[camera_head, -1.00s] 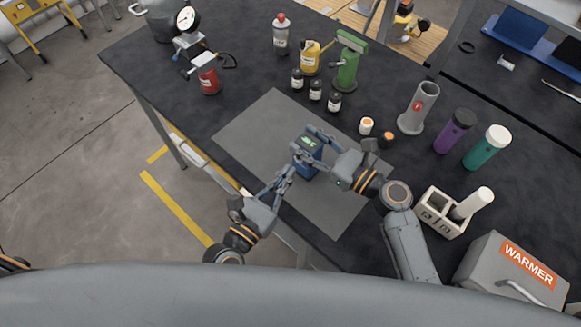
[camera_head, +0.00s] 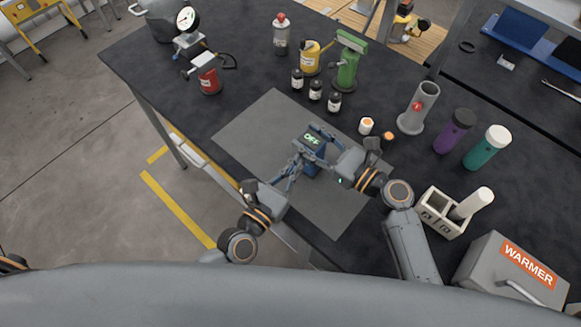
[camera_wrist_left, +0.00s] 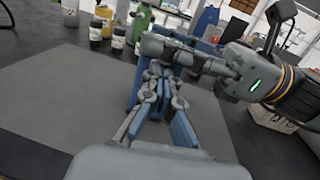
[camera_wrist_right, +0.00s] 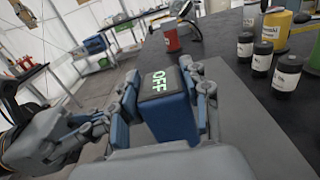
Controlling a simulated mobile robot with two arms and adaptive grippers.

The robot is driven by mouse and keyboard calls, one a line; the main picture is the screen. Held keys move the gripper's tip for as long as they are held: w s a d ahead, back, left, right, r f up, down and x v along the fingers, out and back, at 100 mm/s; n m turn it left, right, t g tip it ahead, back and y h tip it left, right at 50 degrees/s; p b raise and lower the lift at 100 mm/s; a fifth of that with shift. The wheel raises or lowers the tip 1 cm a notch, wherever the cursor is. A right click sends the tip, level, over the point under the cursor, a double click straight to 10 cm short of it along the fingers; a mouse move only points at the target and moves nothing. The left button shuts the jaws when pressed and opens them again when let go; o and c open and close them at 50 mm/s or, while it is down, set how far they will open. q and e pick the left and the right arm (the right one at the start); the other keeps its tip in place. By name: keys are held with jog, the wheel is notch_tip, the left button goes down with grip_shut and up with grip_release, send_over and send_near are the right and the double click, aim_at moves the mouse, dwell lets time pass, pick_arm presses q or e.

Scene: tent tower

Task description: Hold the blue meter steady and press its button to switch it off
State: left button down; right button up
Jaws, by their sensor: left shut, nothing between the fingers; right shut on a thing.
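The blue meter (camera_head: 311,166) stands on the grey mat (camera_head: 262,130). Its dark screen reads OFF in green, clearest in the right wrist view (camera_wrist_right: 160,88). My right gripper (camera_head: 322,147) is shut on the meter, with a finger on either side of its body. My left gripper (camera_head: 297,160) is shut and empty, its fingertips at the meter's near side. In the left wrist view the left fingertips (camera_wrist_left: 158,72) are close against the blue body; whether they touch it I cannot tell. The button is hidden behind the left fingers.
Dark small bottles (camera_head: 315,90), a white-capped jar (camera_head: 366,125) and an orange-capped jar (camera_head: 388,138) stand beyond the mat. A grey holder (camera_head: 418,108), a beige caddy (camera_head: 440,212) and the warmer (camera_head: 513,275) are to the right. The mat's left part is bare.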

pick_arm(q)
jog(key=shift+w+a+r, duration=0.1)
jog(key=shift+w, duration=0.05)
pick_arm(e)
jog(key=shift+s+a+f, duration=0.1)
jog(key=shift+s+a, duration=0.4)
pick_arm(q)
jog(key=shift+a, duration=0.1)
jog(key=v, duration=1.4)
jog(key=shift+s+d, duration=0.2)
jog(key=shift+s, duration=0.1)
pick_arm(e)
jog(key=shift+w+d+f, duration=0.1)
jog(key=shift+d+f, duration=0.1)
pick_arm(q)
jog(key=shift+d, duration=0.1)
pick_arm(e)
jog(key=o, duration=1.4)
jog(key=shift+w+r, duration=0.1)
jog(key=shift+o, duration=0.2)
